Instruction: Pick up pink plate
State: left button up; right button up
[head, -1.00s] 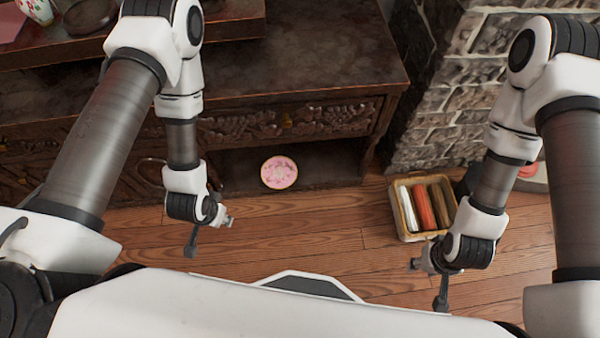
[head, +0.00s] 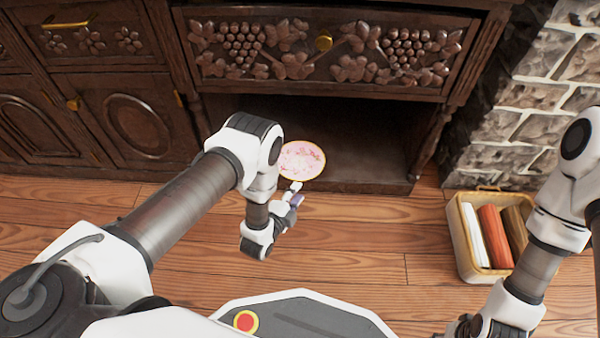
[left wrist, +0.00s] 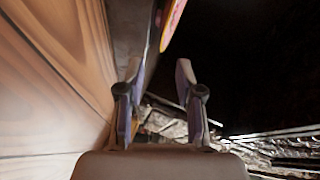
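The pink plate (head: 303,158), round with a gold rim, lies in the low open niche of the dark cabinet, at its front left. Its lower left edge is close to my left gripper (head: 292,194). In the left wrist view the plate shows only as a pink and yellow edge (left wrist: 171,24) at the top, beyond the fingertips. My left gripper (left wrist: 158,72) is open there, with nothing between its two fingers. My right gripper (head: 462,328) is at the bottom edge of the head view, mostly cut off, and its fingers cannot be made out.
The carved dark cabinet (head: 330,88) stands above and around the niche, with its drawer overhead. A basket (head: 467,250) with several rolls or logs stands on the wooden floor at the right, near the stone wall (head: 515,110). The floor between is clear.

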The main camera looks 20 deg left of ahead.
aim_at(307, 179)
pick_arm(q)
jog(key=b+x, duration=0.4)
jog(key=x, duration=0.1)
jog(key=shift+w+f, duration=0.2)
jog(key=shift+f, duration=0.05)
jog(key=shift+w+b, duration=0.3)
jog(key=shift+w, duration=0.05)
jog(key=shift+w+r, duration=0.1)
jog(key=shift+r, duration=0.05)
grip_shut()
